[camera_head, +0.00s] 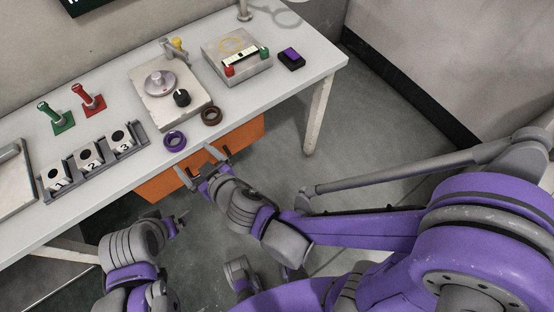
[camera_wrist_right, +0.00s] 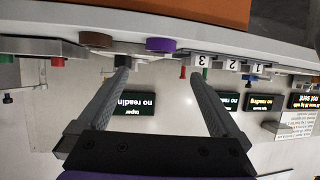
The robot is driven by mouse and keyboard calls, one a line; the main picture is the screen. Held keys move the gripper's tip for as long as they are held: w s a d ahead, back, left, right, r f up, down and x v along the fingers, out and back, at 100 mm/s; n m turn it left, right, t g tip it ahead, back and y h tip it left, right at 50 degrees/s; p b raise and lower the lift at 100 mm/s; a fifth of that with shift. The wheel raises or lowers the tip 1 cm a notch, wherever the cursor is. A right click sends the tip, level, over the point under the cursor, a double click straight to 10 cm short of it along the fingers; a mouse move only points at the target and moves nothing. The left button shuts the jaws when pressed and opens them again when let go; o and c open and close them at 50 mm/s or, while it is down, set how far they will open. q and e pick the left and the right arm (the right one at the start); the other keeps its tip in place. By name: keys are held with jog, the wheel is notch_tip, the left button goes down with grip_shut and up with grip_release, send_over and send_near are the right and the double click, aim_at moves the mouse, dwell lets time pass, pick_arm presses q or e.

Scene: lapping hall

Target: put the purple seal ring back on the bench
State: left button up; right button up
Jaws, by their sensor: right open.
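The purple seal ring (camera_head: 175,148) lies flat on the bench (camera_head: 140,162) near its front edge. It also shows in the upside-down right wrist view (camera_wrist_right: 160,45), at the bench edge between and beyond my fingertips. My right gripper (camera_head: 196,164) is open and empty, just off the front of the bench, with its fingers pointing toward the ring and apart from it. The fingers also show in the right wrist view (camera_wrist_right: 160,66). My left gripper (camera_head: 182,218) is low in front of the bench, partly visible; its jaw opening is unclear.
A brown ring (camera_head: 211,122) lies right of the purple one. Behind stands a plate with a black knob (camera_head: 182,98). Numbered white blocks (camera_head: 90,155) sit in a rack to the left. An orange panel (camera_head: 160,186) is under the bench edge.

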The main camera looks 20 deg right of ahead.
jog(key=d+m+g+h, duration=0.15)
jog(key=d+h, duration=0.25)
jog(key=d, duration=0.8)
jog(key=s+d+f+m+g+h, duration=0.1)
jog(key=s+d+g, duration=0.4)
jog(key=s+d, duration=0.7)
jog(key=shift+d+f+m+g+h, duration=0.35)
jog(key=shift+d+f+m, duration=0.35)
jog(key=shift+m, duration=0.55)
